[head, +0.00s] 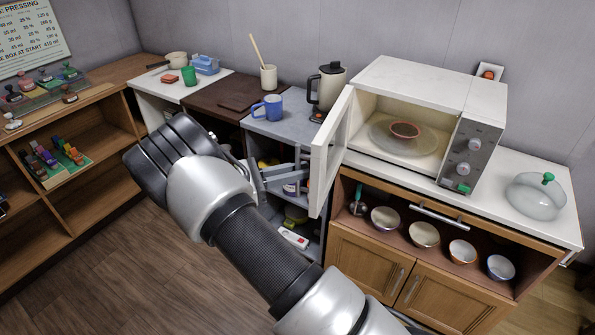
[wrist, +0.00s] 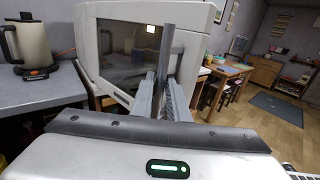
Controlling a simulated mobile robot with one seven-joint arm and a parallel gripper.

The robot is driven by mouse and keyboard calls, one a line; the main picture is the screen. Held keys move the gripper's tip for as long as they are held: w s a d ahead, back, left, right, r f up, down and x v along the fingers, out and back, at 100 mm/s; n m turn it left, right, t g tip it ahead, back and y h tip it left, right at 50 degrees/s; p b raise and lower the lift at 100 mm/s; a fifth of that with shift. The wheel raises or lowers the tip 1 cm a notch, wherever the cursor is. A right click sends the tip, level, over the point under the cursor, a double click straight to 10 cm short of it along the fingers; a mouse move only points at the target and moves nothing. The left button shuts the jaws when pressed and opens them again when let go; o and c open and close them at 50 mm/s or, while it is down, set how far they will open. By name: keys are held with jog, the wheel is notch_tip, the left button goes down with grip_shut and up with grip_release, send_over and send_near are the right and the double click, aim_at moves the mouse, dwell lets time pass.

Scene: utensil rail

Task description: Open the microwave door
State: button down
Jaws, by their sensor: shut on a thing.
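The white microwave (head: 425,82) stands on the counter at the right. Its door (head: 331,150) is swung well out on the left side, seen nearly edge-on in the head view. The open cavity shows a round turntable plate (head: 382,143) with a small reddish bowl (head: 404,130) on it. My gripper (head: 304,172) is at the outer side of the door. In the wrist view the door (wrist: 125,50) shows its dark window, and my gripper (wrist: 164,80) is shut on the grey upright door handle (wrist: 166,48). The handle is mostly hidden in the head view.
A kettle (head: 328,85) and a blue mug (head: 268,107) stand on the grey counter left of the door. A glass lid (head: 536,198) with a green knob lies right of the microwave. Several bowls sit on the shelf below. The wooden floor (head: 130,265) is clear.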

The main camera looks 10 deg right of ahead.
jog(key=shift+w+d+r, duration=0.1)
jog(key=c, duration=2)
grip_release()
jog(key=s+a+b, duration=0.1)
jog(key=s+a, duration=0.1)
jog(key=a, duration=1.5)
jog(key=shift+a, duration=0.2)
